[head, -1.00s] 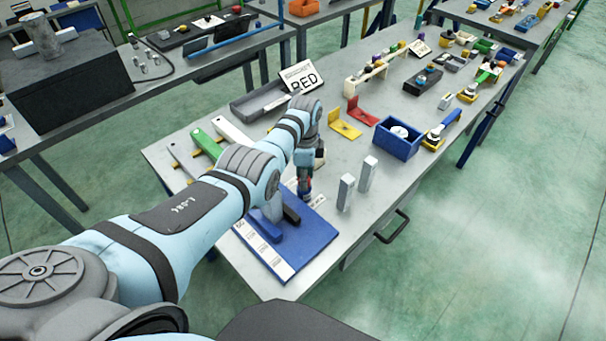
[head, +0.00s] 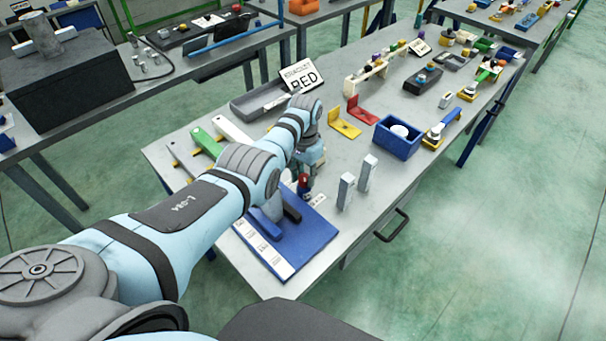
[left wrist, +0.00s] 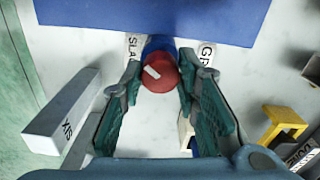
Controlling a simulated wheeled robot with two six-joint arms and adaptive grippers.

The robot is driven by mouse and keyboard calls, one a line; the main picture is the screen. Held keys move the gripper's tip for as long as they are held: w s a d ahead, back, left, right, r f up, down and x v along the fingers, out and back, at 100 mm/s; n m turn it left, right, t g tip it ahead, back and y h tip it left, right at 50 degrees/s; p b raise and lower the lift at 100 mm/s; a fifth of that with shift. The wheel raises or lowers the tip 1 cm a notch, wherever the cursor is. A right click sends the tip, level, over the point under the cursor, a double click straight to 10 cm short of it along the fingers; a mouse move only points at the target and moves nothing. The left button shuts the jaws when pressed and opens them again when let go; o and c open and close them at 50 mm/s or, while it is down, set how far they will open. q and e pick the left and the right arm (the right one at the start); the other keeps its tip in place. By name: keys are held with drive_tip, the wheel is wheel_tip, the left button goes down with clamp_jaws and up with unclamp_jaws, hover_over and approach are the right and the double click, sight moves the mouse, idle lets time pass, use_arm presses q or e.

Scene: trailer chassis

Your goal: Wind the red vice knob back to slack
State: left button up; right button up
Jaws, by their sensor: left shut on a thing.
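The red vice knob (left wrist: 163,78) sits between the fingers of my left gripper (left wrist: 159,68) in the left wrist view, and the gripper is shut on it. A white mark on the knob's face points toward the upper left. A label starting "SLA" (left wrist: 133,45) is at the knob's upper left, and one starting "G" (left wrist: 207,53) at its upper right; both are partly hidden. In the head view the red knob (head: 304,179) shows at the edge of the blue vice base (head: 309,237). My left gripper (head: 305,184) is mostly hidden by my wrist there. My right gripper is out of view.
Two upright grey blocks (head: 346,190) stand just right of the vice. A blue box (head: 398,139) and yellow (head: 345,129) and red brackets (head: 362,111) lie farther back. A drawer handle (head: 393,228) sticks out at the table's front edge.

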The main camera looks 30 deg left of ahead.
sight(305, 177)
use_arm(q)
drive_tip(key=n, duration=0.3)
drive_tip(key=shift+w+r+n, duration=0.1)
drive_tip(key=shift+w+n, duration=0.05)
drive_tip(key=shift+n, duration=2.05)
drive_tip(key=o, duration=0.9)
drive_tip(key=shift+o, duration=1.4)
wheel_tip(305, 177, up, 12)
